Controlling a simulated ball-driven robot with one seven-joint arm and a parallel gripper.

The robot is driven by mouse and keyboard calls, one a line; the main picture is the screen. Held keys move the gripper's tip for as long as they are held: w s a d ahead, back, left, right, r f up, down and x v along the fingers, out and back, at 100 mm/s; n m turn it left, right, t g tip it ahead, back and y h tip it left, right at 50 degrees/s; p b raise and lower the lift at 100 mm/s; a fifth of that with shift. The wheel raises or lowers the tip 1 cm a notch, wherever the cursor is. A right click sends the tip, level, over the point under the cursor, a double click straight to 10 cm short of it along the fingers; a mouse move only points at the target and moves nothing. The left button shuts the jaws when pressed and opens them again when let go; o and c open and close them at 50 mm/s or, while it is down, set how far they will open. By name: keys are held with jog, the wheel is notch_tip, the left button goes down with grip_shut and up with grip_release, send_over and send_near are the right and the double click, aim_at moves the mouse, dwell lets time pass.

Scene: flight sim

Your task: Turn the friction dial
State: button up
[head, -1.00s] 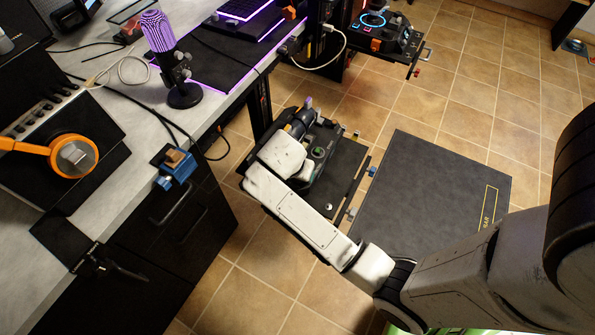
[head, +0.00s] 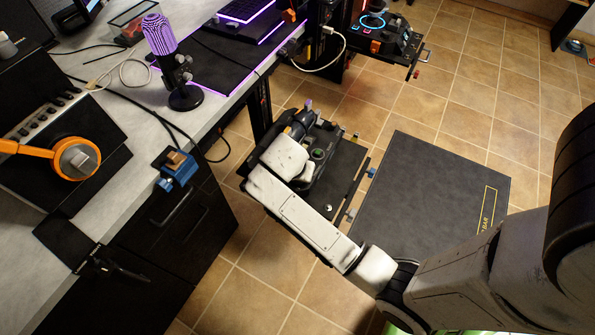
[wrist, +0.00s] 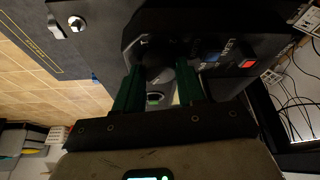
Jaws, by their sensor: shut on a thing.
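In the wrist view, a grey knob (wrist: 160,75), which looks like the friction dial, sits on a black control unit (wrist: 205,30). My gripper (wrist: 157,80) has its two green fingers on either side of it and is shut on it. A round green-ringed control (wrist: 154,98) shows nearer the gripper's base, between the fingers. In the head view, the control unit (head: 325,172) stands on a black side plate, and my white wrist covers part of it. The dial and my fingertips are hidden there. The dial's angle is hard to read.
A red button (wrist: 247,64) is to the right of the fingers. The desk (head: 120,215) with a microphone (head: 165,50) and orange headphones (head: 75,158) stands left of my arm. Another control unit (head: 385,35) is at the back.

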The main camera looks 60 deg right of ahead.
jog(key=n+p, duration=0.2)
jog(key=shift+s+r+t+p, duration=0.15)
jog(key=shift+r+t+p, duration=0.15)
jog(key=shift+t, duration=0.1)
jog(key=n+t+y+p, duration=0.1)
jog(key=n+p, duration=0.2)
jog(key=p, duration=0.1)
jog(key=shift+d+n, duration=0.1)
jog(key=shift+n, duration=0.2)
jog(key=n+y+p, duration=0.1)
jog(key=n+p, duration=0.1)
jog(key=n, duration=0.1)
jog(key=shift+s+f+t+p, duration=0.1)
jog(key=shift+t+p, duration=0.3)
jog(key=shift+d+f+n+t+y+p, duration=0.15)
jog(key=shift+n+t+y+p, duration=0.15)
jog(key=shift+n+p, duration=0.7)
jog(key=shift+n, duration=0.3)
jog(key=o, duration=1)
